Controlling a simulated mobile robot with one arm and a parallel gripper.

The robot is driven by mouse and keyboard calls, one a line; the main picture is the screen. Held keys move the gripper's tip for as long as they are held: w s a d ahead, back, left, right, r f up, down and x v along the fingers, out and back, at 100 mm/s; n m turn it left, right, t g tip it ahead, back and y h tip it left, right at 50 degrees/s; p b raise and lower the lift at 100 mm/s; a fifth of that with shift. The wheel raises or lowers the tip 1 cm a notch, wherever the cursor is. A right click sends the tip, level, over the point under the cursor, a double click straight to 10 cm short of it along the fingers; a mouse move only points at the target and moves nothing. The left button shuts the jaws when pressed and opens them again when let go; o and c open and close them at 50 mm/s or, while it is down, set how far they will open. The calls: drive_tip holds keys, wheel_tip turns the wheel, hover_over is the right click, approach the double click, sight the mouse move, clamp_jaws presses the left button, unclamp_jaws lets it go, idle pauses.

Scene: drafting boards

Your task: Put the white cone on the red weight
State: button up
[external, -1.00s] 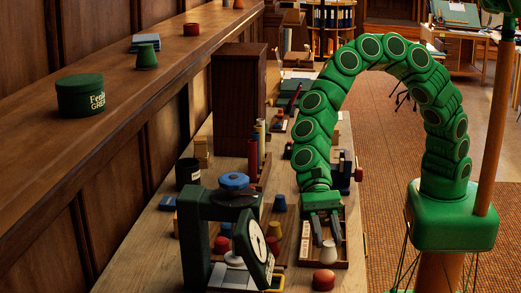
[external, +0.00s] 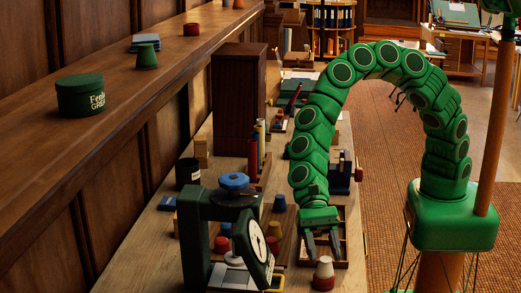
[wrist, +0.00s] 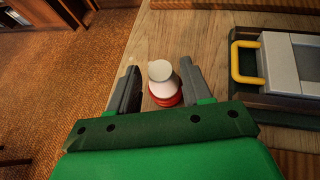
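The white cone (external: 324,267) stands upright on the red weight (external: 323,283), near the front right of the bench. In the wrist view, the cone (wrist: 161,72) covers most of the red weight (wrist: 166,97), whose rim shows below it. My gripper (external: 323,253) is just above and around the cone. In the wrist view, my gripper's fingers (wrist: 158,68) are open on either side of the cone, with a clear gap at the left and a very narrow one at the right.
A dark green scale-like device (external: 192,235) with a blue round top (external: 233,181) stands to the left. A wooden tray (external: 342,240) lies behind the weight. Several coloured cones stand between them. In the wrist view, a yellow handle (wrist: 236,62) is at the right and the bench edge at the left.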

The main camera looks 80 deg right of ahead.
drive_tip(key=shift+o, duration=0.7)
drive_tip(key=shift+r, duration=0.2)
drive_tip(key=v, duration=1.2)
drive_tip(key=shift+d, duration=0.1)
